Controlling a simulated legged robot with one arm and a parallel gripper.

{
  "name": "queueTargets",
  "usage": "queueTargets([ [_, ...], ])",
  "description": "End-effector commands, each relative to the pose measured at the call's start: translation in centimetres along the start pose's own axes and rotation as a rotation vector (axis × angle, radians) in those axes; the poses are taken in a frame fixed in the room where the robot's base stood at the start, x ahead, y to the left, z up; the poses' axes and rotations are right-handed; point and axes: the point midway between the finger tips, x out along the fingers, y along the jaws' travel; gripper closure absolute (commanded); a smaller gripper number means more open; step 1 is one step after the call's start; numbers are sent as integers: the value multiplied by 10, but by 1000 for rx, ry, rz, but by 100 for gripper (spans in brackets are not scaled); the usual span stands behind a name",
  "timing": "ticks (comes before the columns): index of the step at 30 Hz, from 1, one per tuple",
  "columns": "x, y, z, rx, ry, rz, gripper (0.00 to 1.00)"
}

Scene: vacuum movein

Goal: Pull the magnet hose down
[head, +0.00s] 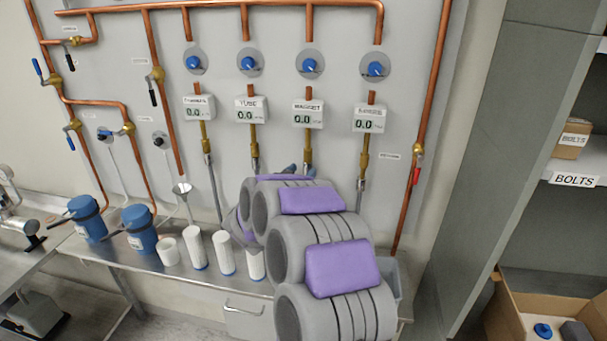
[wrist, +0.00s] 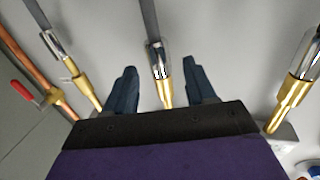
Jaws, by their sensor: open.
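The magnet hose hangs below the gauge labelled MAGNET (head: 308,115). Its brass fitting (head: 308,143) shows in the head view, and its lower part is hidden behind my arm. In the wrist view the magnet hose (wrist: 149,20) has a grey tube, a silver collar and a brass end. My gripper (head: 301,171) is at the hose, mostly hidden by my arm in the head view. In the wrist view my gripper (wrist: 160,68) is open, with one dark blue finger on each side of the hose's silver and brass part. Gaps show between the fingers and the hose.
Neighbouring hoses hang on both sides, one below the TUBE gauge (head: 251,110) and one below the rightmost gauge (head: 370,119). A copper pipe with a red handle (head: 416,175) runs at the right. White cylinders (head: 223,252) and blue containers (head: 139,229) stand on the bench.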

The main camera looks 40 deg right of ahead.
Motion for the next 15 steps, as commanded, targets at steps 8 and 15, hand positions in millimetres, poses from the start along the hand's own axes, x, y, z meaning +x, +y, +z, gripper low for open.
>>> queueTargets([
  [8,22,-1,0,1,1,-2,45],
  [15,23,0,-1,0,0,-2,45],
])
